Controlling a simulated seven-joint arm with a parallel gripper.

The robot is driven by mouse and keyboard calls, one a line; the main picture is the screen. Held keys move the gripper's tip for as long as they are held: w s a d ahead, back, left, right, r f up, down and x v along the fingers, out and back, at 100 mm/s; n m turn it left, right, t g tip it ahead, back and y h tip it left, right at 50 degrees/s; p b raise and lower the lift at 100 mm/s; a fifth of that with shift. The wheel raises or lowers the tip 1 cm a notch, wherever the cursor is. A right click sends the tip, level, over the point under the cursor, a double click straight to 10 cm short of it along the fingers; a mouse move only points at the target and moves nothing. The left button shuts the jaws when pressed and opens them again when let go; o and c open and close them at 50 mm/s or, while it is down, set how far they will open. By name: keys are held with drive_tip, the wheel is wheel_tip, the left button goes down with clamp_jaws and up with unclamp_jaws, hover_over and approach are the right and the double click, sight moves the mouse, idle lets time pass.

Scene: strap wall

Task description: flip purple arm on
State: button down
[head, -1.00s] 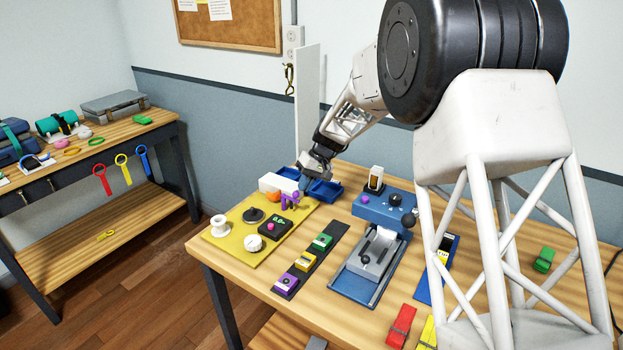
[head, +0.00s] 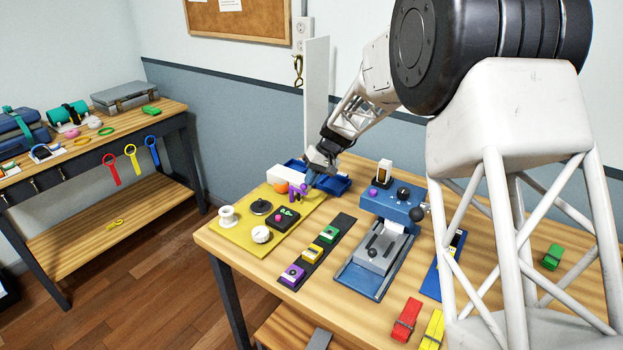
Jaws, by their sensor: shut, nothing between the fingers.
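A small purple arm (head: 298,192) stands on the yellow board (head: 243,232), beside an orange ball (head: 281,187) and a white block (head: 285,174). Its exact tilt is too small to tell. My gripper (head: 311,181) is shut and empty. Its tip is just to the upper right of the purple arm, very close to it; I cannot tell whether they touch. My gripper hides part of the blue tray (head: 334,185) behind it.
A dark strip (head: 316,256) with coloured switches and a blue machine (head: 376,262) stand to the right. An upright white panel (head: 316,90) rises behind.

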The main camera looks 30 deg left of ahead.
drive_tip(key=shift+s+d+m+t+y, duration=0.1)
drive_tip(key=shift+s+m+t+y, duration=0.3)
drive_tip(key=shift+m, duration=0.4)
drive_tip(key=shift+s+a+m+t+y, duration=0.35)
drive_tip(key=shift+s+m+t, duration=0.7)
drive_tip(key=shift+m, duration=0.95)
drive_tip(key=shift+s+a+m+t+y, duration=0.1)
drive_tip(key=shift+s+a+m+t, duration=0.65)
drive_tip(key=shift+m, duration=1.25)
drive_tip(key=shift+s+a+m+t+y, duration=0.25)
drive_tip(key=shift+s+m+t, duration=0.75)
drive_tip(key=shift+s+m, duration=0.75)
drive_tip(key=shift+w+a+m, duration=0.1)
drive_tip(key=shift+w+m, duration=0.15)
drive_tip(key=shift+s+a, duration=0.4)
drive_tip(key=shift+a, duration=0.3)
drive_tip(key=shift+w, duration=0.2)
